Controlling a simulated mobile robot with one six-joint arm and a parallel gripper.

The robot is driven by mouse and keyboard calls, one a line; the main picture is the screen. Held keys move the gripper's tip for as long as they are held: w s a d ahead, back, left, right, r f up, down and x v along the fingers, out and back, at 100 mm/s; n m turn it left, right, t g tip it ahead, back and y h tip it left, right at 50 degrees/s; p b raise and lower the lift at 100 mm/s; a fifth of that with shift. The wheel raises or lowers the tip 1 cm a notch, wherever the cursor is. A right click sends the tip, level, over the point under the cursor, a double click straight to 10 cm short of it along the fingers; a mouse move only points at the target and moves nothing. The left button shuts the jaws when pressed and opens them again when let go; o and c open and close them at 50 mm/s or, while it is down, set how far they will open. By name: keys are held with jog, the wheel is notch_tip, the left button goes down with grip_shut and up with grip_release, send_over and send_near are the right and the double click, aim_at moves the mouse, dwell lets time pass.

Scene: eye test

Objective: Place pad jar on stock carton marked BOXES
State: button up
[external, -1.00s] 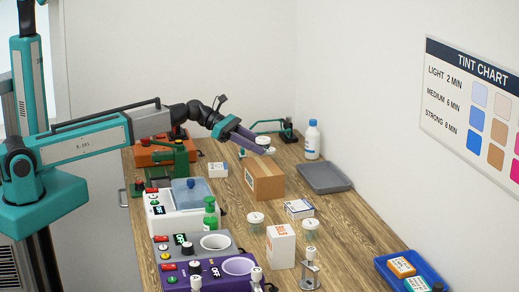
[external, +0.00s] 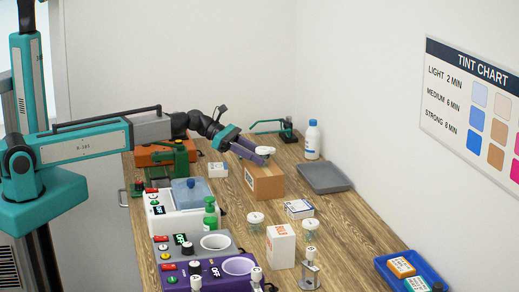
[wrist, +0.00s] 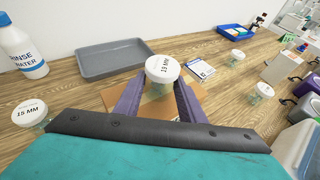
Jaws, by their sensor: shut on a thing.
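The pad jar (wrist: 162,72) has a white lid reading what looks like "19 MM". It is upright between the two purple fingers of my gripper (wrist: 158,98), which is shut on it. In the external view my gripper (external: 258,154) holds the jar (external: 265,150) over the brown carton (external: 266,184). The carton (wrist: 118,96) shows beneath the fingers in the wrist view, partly hidden by the gripper. Its label is too small to read. I cannot tell whether the jar's base touches the carton top.
A "15 MM" jar (wrist: 28,113) stands left in the wrist view, by a rinse water bottle (wrist: 20,48). A grey tray (external: 325,177) lies right of the carton. Other jars (external: 256,218), a small white-blue box (external: 299,208) and a white box (external: 281,246) stand nearer.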

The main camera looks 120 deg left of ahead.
jog(key=shift+f, duration=0.1)
jog(key=o, duration=1)
jog(key=shift+o, duration=0.2)
jog(key=b+v, duration=0.2)
jog(key=v, duration=1)
